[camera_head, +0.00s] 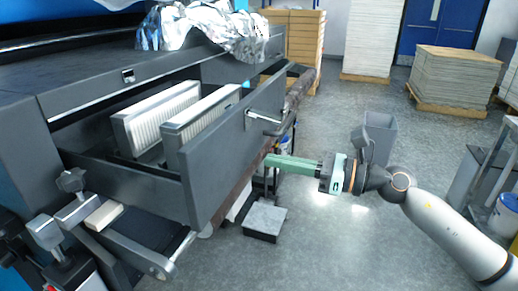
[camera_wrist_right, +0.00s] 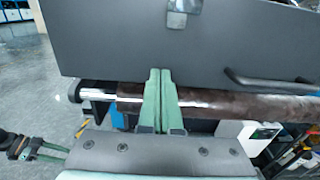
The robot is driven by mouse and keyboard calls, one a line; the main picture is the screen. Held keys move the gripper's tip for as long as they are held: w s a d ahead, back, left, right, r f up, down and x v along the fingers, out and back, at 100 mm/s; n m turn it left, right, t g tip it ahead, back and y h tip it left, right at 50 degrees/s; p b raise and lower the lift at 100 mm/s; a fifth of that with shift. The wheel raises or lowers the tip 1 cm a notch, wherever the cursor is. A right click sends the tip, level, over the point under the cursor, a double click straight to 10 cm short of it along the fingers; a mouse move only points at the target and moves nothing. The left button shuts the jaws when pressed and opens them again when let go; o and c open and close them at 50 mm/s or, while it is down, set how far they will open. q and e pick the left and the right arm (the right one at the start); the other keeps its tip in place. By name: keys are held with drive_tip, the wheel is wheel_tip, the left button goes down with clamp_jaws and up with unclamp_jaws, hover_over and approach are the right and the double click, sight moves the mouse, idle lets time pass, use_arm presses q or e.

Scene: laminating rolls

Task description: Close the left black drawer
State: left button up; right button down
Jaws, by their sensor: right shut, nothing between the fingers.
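The black drawer (camera_head: 228,150) stands pulled out from the dark machine, its tall front panel facing right. Two white ribbed panels (camera_head: 155,118) stand inside it. The front panel (camera_wrist_right: 130,40) fills the top of the right wrist view, with a dark bar handle (camera_wrist_right: 265,82) at the right. My right gripper (camera_head: 270,160) is shut and empty, pointing at the lower part of the panel's outer face. Its green fingertips (camera_wrist_right: 160,72) overlap the panel's lower edge; I cannot tell whether they touch. My left gripper (camera_wrist_right: 48,151) appears small at the left; its opening is unclear.
A brown roller (camera_wrist_right: 210,103) runs below the panel. Crumpled silver film (camera_head: 205,28) lies on top of the machine. A grey bin (camera_head: 378,135) stands behind my right gripper. Stacked sheets on pallets (camera_head: 455,75) stand farther back. The floor between is open.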

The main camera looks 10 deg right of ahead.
sight(244, 155)
drive_tip(key=p+x, duration=0.1)
drive_tip(key=x, duration=0.2)
drive_tip(key=shift+w+a+r, duration=0.1)
drive_tip(key=shift+w+a, duration=0.1)
drive_tip(key=shift+a, duration=0.1)
drive_tip(key=shift+w+a, duration=0.1)
drive_tip(key=shift+a, duration=0.15)
use_arm(q)
drive_tip(key=shift+s+a+r, duration=0.15)
drive_tip(key=shift+s+a, duration=0.4)
drive_tip(key=shift+a, duration=0.05)
drive_tip(key=shift+w+r, duration=0.1)
use_arm(e)
drive_tip(key=shift+w, duration=0.1)
